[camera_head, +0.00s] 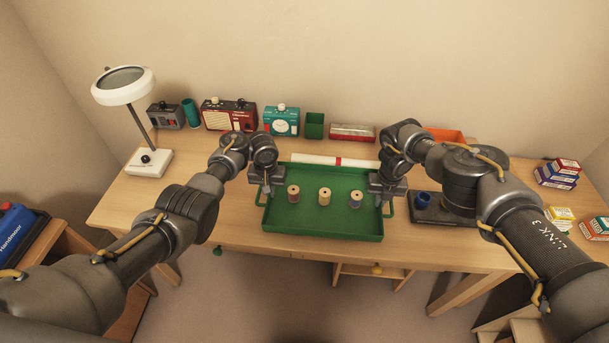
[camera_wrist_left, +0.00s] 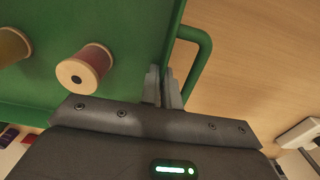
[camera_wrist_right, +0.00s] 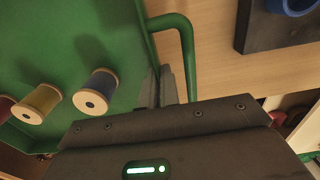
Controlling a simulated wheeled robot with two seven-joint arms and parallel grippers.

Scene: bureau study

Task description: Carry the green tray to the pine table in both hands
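The green tray (camera_head: 325,229) is level over the front middle of a light wood desk (camera_head: 225,233); I cannot tell whether it touches the top. Three thread spools stand in it: a reddish one (camera_head: 293,194), a yellow one (camera_head: 325,197) and a grey-blue one (camera_head: 356,199). My left gripper (camera_head: 266,190) is at the tray's left end. In the left wrist view its fingers (camera_wrist_left: 163,88) are close together on the end wall, beside the handle (camera_wrist_left: 207,50). My right gripper (camera_head: 381,195) is likewise at the right end, its fingers (camera_wrist_right: 159,87) on the wall beside that handle (camera_wrist_right: 188,50).
A white roll (camera_head: 313,160) lies behind the tray. A dark board with a blue ring (camera_head: 422,199) is close right. Small boxes (camera_head: 557,174) stand far right.

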